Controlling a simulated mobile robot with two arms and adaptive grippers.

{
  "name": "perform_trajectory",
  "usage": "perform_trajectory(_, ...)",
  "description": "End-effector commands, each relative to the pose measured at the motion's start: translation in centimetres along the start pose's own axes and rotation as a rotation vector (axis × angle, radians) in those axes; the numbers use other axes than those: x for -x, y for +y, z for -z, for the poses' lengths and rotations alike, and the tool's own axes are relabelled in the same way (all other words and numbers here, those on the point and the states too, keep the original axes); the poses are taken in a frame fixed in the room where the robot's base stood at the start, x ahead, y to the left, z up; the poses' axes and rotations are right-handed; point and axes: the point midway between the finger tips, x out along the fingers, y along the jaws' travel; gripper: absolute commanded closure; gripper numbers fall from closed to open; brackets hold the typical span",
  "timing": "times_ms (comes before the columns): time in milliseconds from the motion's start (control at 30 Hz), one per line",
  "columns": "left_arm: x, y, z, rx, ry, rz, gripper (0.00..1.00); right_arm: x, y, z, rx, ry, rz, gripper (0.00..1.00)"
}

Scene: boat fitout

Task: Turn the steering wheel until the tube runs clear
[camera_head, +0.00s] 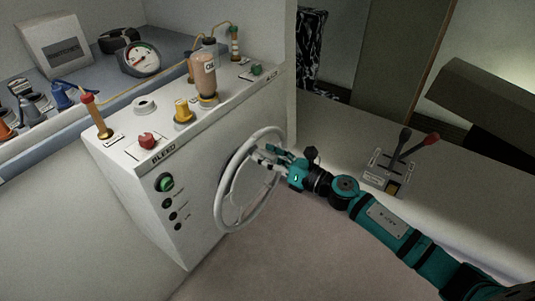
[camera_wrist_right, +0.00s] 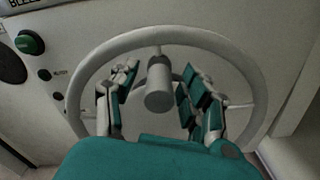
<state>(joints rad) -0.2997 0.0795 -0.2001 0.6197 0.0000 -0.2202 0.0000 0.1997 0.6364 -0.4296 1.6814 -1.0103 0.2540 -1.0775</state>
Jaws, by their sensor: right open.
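The white steering wheel (camera_head: 222,190) is mounted on the front of a white console marked BLEED. My right gripper (camera_head: 268,156) is at the wheel, its fingers open. In the right wrist view the wheel (camera_wrist_right: 160,38) surrounds the open right gripper (camera_wrist_right: 158,82), with the grey hub between the fingers; I cannot tell if they touch it. On the console top stand an amber-brown tube (camera_head: 95,116) at the left and a banded tube (camera_head: 235,42) at the back. Whether the fluid in either is clear is too small to tell. My left gripper is not in view.
An oil bottle (camera_head: 204,76), a yellow knob (camera_head: 183,111) and a red button (camera_head: 147,140) are on the console top. A green button (camera_head: 165,183) is on its front. A lever unit (camera_head: 385,172) with black and red handles stands right of my gripper. A gauge (camera_head: 139,59) is behind.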

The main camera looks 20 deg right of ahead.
Motion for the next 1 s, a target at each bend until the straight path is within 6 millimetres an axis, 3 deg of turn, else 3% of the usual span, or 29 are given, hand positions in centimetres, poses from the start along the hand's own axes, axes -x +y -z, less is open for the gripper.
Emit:
perform_trajectory(167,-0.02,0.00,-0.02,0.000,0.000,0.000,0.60,0.02,-0.01,0.02,0.000,0.000,0.000,0.54)
perform_trajectory(500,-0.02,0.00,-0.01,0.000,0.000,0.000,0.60,0.05,-0.02,0.00,0.000,0.000,0.000,0.99)
perform_trajectory(1000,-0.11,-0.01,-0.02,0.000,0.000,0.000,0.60,0.06,-0.31,-0.07,-0.020,0.000,0.001,1.00)
